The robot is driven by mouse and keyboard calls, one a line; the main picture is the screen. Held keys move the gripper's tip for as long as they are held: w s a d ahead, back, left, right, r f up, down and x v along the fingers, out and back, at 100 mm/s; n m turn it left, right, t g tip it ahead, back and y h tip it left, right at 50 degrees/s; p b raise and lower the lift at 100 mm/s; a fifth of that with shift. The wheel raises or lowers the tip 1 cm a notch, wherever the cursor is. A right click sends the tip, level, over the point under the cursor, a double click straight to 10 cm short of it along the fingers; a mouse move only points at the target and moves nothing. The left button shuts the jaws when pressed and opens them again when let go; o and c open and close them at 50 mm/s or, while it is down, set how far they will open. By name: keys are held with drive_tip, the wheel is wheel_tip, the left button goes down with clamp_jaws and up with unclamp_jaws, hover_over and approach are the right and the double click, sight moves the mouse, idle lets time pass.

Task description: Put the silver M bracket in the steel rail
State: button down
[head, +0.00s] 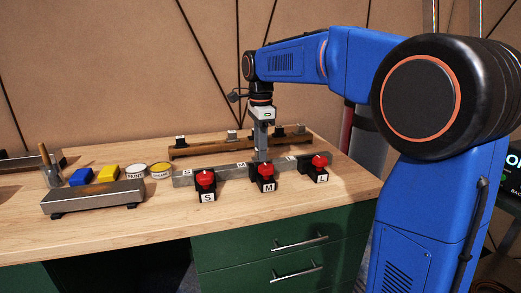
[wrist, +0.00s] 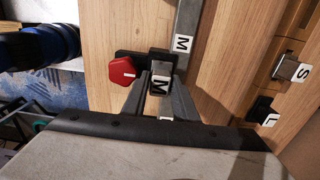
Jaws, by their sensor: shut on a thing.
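My gripper (head: 261,154) points straight down at the middle of the steel rail (head: 218,174), behind the red knob clamp marked M (head: 265,172). In the wrist view my gripper (wrist: 160,92) is shut on the silver M bracket (wrist: 159,84), whose white M label shows between the fingers. The steel rail (wrist: 188,25) has its own M label beside the bracket, and the red knob (wrist: 122,72) is to the left. The bracket is at the rail's M place; whether it is fully seated I cannot tell. My fingers hide it in the head view.
A brown wooden rail (head: 210,149) with several brackets stands behind. Clamps marked S (head: 206,184) and L (head: 317,168) flank the M clamp. A steel block (head: 95,197), yellow and blue blocks and paint tins are at left. The front right tabletop is clear.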

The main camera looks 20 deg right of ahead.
drive_tip(key=shift+f, duration=0.75)
drive_tip(key=c, duration=1.2)
unclamp_jaws()
drive_tip(key=shift+o, duration=0.2)
drive_tip(key=shift+r, duration=1)
drive_tip(key=shift+o, duration=0.9)
drive_tip(key=shift+r, duration=2.5)
